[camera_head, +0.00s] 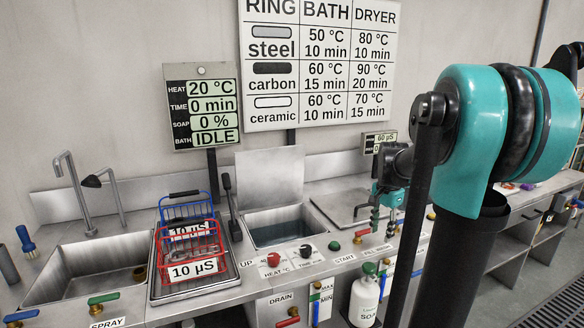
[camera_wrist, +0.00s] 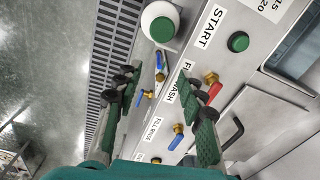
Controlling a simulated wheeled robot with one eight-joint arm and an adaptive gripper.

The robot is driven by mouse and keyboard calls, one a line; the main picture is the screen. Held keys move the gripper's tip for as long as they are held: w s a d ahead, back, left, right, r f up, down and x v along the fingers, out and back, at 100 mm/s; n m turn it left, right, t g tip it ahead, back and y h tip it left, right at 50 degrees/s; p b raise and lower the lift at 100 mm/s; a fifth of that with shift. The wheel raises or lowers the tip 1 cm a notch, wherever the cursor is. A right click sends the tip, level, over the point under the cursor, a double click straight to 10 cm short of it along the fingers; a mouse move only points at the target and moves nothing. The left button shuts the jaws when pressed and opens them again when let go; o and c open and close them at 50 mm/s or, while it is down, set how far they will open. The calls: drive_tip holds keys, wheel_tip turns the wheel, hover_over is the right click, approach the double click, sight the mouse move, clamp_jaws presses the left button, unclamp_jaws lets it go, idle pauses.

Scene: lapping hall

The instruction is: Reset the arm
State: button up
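My arm, teal and black, rises at the right of the head view. My gripper (camera_head: 383,230) points down over the right part of the steel counter, beyond the START button. In the wrist view, the two green and black fingers of my gripper (camera_wrist: 155,80) stand wide apart with nothing held between them. Blue-handled valves (camera_wrist: 165,88) and a red-handled valve (camera_wrist: 215,93) show below and between the fingers. How high the fingertips are above the counter cannot be told exactly.
A red basket (camera_head: 187,246) and a blue basket (camera_head: 186,207) stand on a tray left of the open bath (camera_head: 278,234). A white soap bottle (camera_head: 364,302) is at the counter front, also in the wrist view (camera_wrist: 158,20). Floor and grating lie in front.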

drive_tip(key=s+a+f+n+t, duration=0.1)
drive_tip(key=s+a+f+n, duration=0.3)
drive_tip(key=s, duration=0.5)
drive_tip(key=s+a+f+n+t, duration=0.2)
drive_tip(key=s+a+f+n, duration=0.3)
drive_tip(key=s+f+n, duration=0.2)
wheel_tip(320, 180, down, 2)
drive_tip(key=shift+s+f+n+t, duration=0.2)
drive_tip(key=shift+s+n+t, duration=0.15)
drive_tip(key=shift+s, duration=0.75)
drive_tip(key=shift+d, duration=0.1)
